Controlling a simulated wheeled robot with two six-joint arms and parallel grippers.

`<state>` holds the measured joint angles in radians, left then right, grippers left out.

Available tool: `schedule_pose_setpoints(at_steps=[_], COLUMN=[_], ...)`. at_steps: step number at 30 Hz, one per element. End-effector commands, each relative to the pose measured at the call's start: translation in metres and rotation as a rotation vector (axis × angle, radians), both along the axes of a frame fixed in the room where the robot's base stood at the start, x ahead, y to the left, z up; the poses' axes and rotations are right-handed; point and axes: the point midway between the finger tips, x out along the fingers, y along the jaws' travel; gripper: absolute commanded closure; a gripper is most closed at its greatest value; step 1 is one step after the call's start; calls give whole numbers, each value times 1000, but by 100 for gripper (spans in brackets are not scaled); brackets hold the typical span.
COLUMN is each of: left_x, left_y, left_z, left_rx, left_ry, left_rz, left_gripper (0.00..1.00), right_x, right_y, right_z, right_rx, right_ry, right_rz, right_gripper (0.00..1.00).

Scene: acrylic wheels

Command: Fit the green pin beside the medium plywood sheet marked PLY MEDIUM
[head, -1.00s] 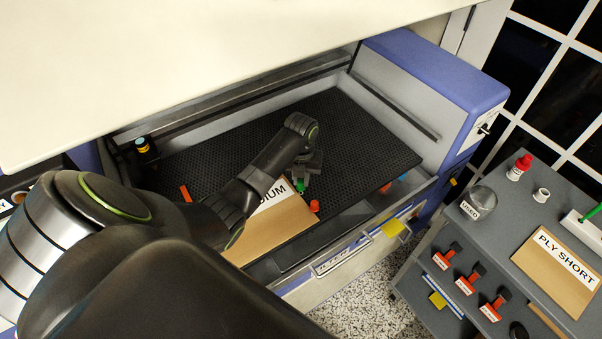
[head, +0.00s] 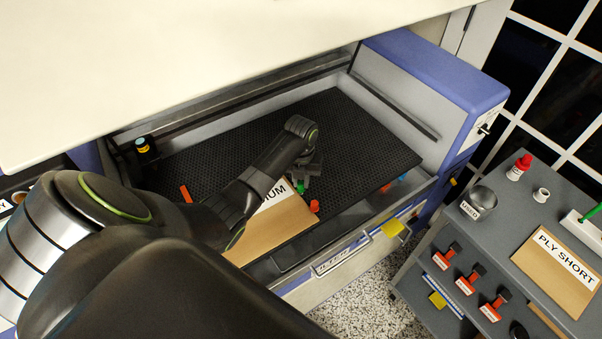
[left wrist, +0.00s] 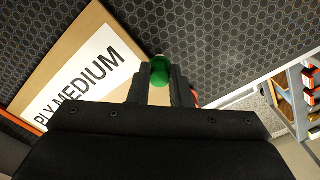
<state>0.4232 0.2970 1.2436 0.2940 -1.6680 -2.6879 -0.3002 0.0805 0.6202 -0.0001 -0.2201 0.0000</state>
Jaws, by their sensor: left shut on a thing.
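The medium plywood sheet (head: 280,224), with a white label of which "IUM" shows, lies on the black perforated bed (head: 360,140) inside the open machine. In the left wrist view the sheet (left wrist: 91,21) shows its label PLY MEDIUM (left wrist: 85,75). My left gripper (head: 303,180) is shut on the green pin (head: 300,187), just beyond the sheet's right edge. In the left wrist view the green pin (left wrist: 160,70) sits between the fingertips, over the bed. Whether its lower end is in a hole is hidden. My right gripper is not in view.
An orange-red pin (head: 314,206) stands at the sheet's right edge. An orange piece (head: 186,194) is at its far left. A cart (head: 495,225) on the right holds the PLY SHORT sheet (head: 556,270) and a grey cup (head: 482,199). The bed's back right is clear.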

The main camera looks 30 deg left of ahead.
Motion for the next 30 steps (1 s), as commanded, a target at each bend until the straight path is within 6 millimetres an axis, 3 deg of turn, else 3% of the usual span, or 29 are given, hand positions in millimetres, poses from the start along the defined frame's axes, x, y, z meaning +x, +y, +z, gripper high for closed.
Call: schedule_pose_setpoints(at_steps=[19,20,24,26,30], left_x=[0,0,0,0,0], left_y=[0,0,0,0,0], left_z=[-13,-13,-13,-13,-13], left_rx=[0,0,0,0,0], left_ry=[-1,-1,0,0,0], left_rz=[0,0,0,0,0], left_gripper=[100,81,63,57,57], right_x=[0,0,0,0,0], right_y=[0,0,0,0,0], right_z=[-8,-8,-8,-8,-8], right_rx=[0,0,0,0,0], right_ry=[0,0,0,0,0], right_rz=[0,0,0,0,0], right_gripper=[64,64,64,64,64])
